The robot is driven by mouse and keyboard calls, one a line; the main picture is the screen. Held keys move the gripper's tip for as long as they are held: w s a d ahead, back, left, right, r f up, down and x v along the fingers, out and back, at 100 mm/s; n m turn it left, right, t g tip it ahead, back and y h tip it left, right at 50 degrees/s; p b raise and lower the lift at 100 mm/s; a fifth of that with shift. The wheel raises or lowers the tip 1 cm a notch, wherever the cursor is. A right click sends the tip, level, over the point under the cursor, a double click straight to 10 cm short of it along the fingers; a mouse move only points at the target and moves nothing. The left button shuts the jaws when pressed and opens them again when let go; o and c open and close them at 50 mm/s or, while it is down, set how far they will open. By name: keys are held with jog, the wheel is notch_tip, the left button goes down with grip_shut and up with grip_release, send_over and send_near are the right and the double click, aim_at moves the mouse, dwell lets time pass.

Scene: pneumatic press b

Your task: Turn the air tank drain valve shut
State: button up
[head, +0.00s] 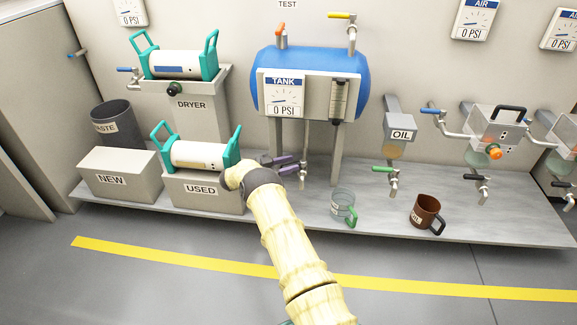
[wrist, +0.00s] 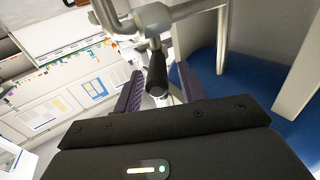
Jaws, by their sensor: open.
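The blue air tank (head: 312,72) stands on legs at the back middle, with a gauge reading 0 PSI. A thin pipe runs down from it to the drain valve (head: 303,176). My gripper (head: 284,163), with purple fingers, is at this valve, just left of its body in the head view. In the wrist view, the valve's black handle (wrist: 156,72) points toward the palm and lies between the two open fingers of my gripper (wrist: 162,82). Contact with either finger cannot be made out. The fingers and arm hide the handle in the head view.
A tank leg (head: 336,153) stands close to the right of the valve. A clear cup with a green handle (head: 343,206) and a brown mug (head: 424,213) stand on the shelf to the right. The USED box (head: 203,196) is to the left.

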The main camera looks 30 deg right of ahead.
notch_tip(320, 180, up, 8)
jog(key=p, duration=0.4)
jog(key=shift+a+r+p, duration=0.1)
jog(key=shift+r+p, duration=0.1)
jog(key=shift+p, duration=0.1)
jog(key=shift+r, duration=0.2)
jog(key=shift+d, duration=0.2)
jog(key=shift+s+d, duration=0.1)
